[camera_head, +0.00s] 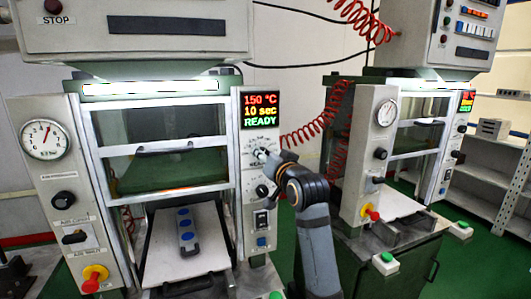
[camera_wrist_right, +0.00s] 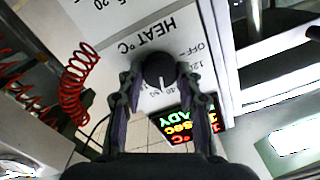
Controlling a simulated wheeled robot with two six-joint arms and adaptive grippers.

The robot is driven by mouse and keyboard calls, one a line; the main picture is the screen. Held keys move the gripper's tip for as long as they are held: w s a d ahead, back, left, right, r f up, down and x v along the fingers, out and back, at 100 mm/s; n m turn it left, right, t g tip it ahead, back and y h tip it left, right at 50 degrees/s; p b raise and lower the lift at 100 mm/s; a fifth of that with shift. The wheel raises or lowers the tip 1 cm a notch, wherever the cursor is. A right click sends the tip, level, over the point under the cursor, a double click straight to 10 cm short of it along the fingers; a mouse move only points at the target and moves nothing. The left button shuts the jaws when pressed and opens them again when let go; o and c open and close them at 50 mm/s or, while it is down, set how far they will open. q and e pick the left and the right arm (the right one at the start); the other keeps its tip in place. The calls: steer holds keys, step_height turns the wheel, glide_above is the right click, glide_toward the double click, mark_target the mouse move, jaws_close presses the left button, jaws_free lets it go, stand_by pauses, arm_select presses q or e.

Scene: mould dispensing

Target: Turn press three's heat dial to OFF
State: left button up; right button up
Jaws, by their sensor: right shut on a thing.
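The heat dial (camera_wrist_right: 158,68) is a round black knob under the press's lit display (camera_head: 260,110), which reads 150 °C, 10 sec, READY. My right gripper (camera_wrist_right: 160,78) has a finger on either side of the knob and is shut on it. In the wrist view, the picture is turned over; the dial's white pointer line points down, away from the HEAT °C lettering, and the OFF mark lies to its upper right. In the head view my right gripper (camera_head: 262,155) covers most of the dial. My left gripper is not in view.
Below the dial are a black knob (camera_head: 262,190) and a black switch (camera_head: 261,219). A tray with a blue-dotted mould (camera_head: 187,230) lies in this press. A second press (camera_head: 372,150) stands to the right, with a red coiled hose (camera_head: 325,115) between them.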

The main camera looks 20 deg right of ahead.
steer(key=n+p, duration=0.1)
steer(key=n, duration=0.5)
steer(key=n+p, duration=0.1)
steer(key=n, duration=0.6)
steer(key=n+p, duration=0.1)
steer(key=n, duration=0.6)
steer(key=shift+a+r+h+p, duration=0.15)
steer(key=shift+a+h+p, duration=0.15)
steer(key=shift+h+p, duration=0.1)
steer(key=shift+n, duration=0.5)
steer(key=o, duration=1.2)
steer(key=shift+c, duration=0.2)
steer(key=shift+s, duration=0.1)
